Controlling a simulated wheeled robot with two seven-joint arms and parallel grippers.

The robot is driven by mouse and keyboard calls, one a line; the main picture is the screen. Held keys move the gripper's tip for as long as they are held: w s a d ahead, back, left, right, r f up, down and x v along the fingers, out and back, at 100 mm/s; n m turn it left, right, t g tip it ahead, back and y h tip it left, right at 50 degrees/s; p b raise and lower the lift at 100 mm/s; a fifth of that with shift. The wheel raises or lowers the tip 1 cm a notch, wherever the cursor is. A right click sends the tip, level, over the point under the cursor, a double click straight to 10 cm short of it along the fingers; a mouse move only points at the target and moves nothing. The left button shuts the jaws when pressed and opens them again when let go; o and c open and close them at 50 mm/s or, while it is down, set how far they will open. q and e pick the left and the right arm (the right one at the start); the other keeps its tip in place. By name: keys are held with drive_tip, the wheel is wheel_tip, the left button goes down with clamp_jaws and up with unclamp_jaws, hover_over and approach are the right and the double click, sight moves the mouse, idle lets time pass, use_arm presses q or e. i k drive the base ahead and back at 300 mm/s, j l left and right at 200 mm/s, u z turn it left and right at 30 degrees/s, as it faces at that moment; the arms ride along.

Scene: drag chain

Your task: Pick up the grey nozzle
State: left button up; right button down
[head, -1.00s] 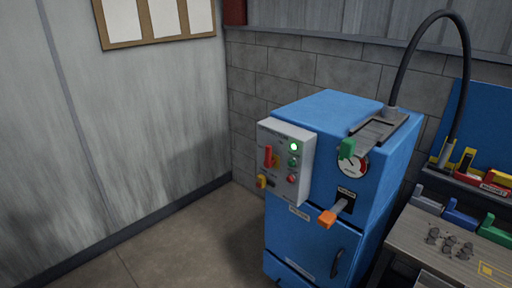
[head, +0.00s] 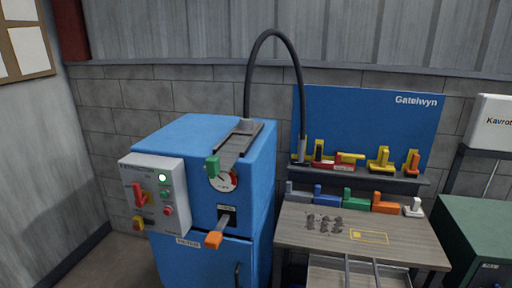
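A low grey piece (head: 297,197) lies at the left end of a row of coloured pieces along the back of the wooden bench; it is small, and I cannot tell for sure that it is the nozzle. The black hose (head: 270,38) arcs from the top of the blue machine to a greyish end piece (head: 302,152) on the dark shelf, which could also be a nozzle. Neither gripper shows in the head view.
The blue machine (head: 190,135) with a control box (head: 172,172) and an orange-tipped lever (head: 214,239) stands left of the wooden bench (head: 405,240). Several dark lumps (head: 324,224) lie on the bench. A green cabinet (head: 480,222) stands at right.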

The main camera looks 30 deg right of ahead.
sight(300, 161)
drive_tip(key=z, duration=1.3)
